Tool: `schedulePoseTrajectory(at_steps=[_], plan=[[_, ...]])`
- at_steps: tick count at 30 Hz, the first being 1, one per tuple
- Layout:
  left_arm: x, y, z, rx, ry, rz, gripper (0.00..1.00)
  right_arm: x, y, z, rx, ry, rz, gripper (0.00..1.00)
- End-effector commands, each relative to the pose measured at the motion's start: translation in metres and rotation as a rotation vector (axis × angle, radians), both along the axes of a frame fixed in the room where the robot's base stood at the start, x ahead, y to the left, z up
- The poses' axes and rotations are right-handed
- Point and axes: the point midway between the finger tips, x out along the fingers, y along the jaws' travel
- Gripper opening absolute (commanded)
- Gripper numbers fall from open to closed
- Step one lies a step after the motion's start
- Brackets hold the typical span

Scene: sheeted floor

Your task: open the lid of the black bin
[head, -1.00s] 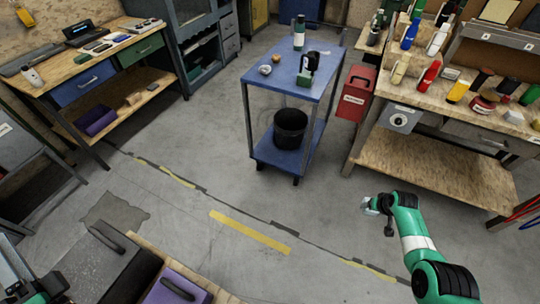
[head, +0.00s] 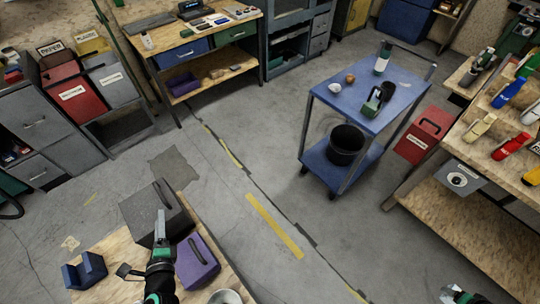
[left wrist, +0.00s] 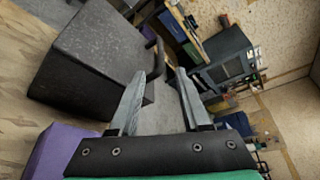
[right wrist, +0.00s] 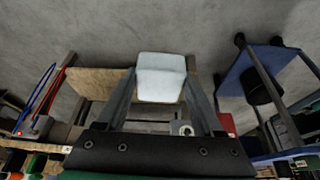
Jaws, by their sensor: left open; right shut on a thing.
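The black bin (head: 140,212), a dark grey-black box with a bar handle on its lid, stands on a wooden table in the head view; the lid looks shut. It also shows at upper left in the left wrist view (left wrist: 95,50). My left gripper (head: 162,213) is in front of the bin; in the left wrist view its open fingers (left wrist: 168,70) are close to the black handle (left wrist: 158,62). I cannot tell whether they touch it. My right gripper (right wrist: 160,75) is shut on a white block (right wrist: 161,80), well away from the bin.
A purple box (head: 196,262) with a handle stands right beside the bin. A blue holder (head: 84,271) and a bowl (head: 225,296) are on the same table (head: 115,250). A blue cart (head: 345,100) stands farther off. The floor between is clear.

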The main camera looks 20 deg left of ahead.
Motion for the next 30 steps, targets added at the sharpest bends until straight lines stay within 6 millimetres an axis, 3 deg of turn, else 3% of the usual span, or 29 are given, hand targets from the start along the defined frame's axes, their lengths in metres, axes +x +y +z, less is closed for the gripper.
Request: schedulePoseTrajectory(at_steps=[8,21,30], plan=[[0.009,0.008,-0.002,-0.001,-0.003,0.002,0.47,0.0,0.0,0.0,0.0,0.0,0.0,0.24],[0.075,0.067,-0.023,0.001,-0.002,0.0,0.47,0.0,0.0,-0.011,0.0,0.0,0.0,0.24],[0.088,0.079,-0.025,0.0,-0.001,0.0,0.47,0.0,0.0,-0.013,0.0,0.0,0.0,0.24]])
